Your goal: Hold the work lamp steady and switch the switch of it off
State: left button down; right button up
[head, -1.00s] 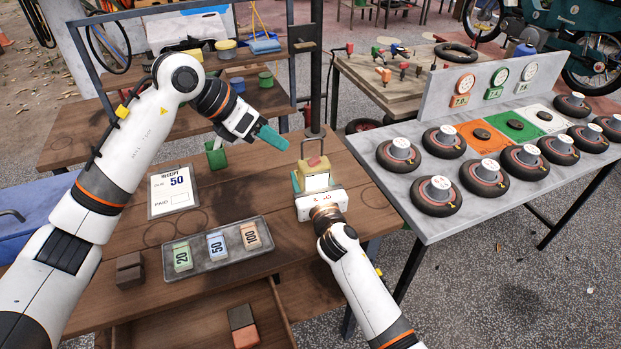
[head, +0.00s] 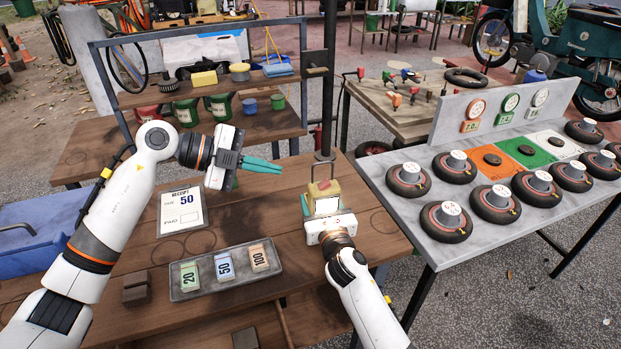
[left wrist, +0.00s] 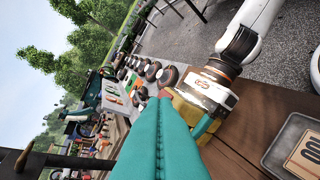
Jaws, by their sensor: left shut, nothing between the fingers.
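The work lamp (head: 325,190) is a small yellow box with a pale face and a handle frame. It stands upright on the wooden bench; a small red part (head: 324,184) shows on its top. My right gripper (head: 327,208) is at its near side. One teal finger lies along the lamp's left side; the other finger is hidden. My left gripper (head: 262,165) is shut and empty, left of the lamp and higher, its teal fingers pointing right. In the left wrist view the lamp (left wrist: 188,108) is partly hidden behind these fingers. I cannot make out the switch position.
A grey tray (head: 190,295) with price cards and a receipt board (head: 181,210) lie left of the lamp. A black post (head: 328,90) rises just behind it. A shelf (head: 200,90) with pots stands at the back. A grey table (head: 440,250) with wheels is right.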

pick_arm(q)
jog(key=a+n, duration=0.1)
jog(key=n, duration=0.3)
jog(key=a+n+t+h, duration=0.1)
jog(key=n, duration=0.3)
jog(key=a+n+h, duration=0.1)
jog(key=n, duration=0.3)
jog(key=shift+a, duration=0.2)
send_over(311, 189)
jog(key=s+a, duration=0.1)
jog(key=a, duration=0.2)
notch_tip(311, 189, down, 2)
jog(key=shift+w+d+f, duration=0.2)
jog(key=shift+d+f, duration=0.55)
jog(key=shift+f, duration=0.15)
jog(key=shift+w+d+f, duration=0.2)
jog(key=shift+d+f, duration=0.5)
jog(key=shift+f, duration=0.2)
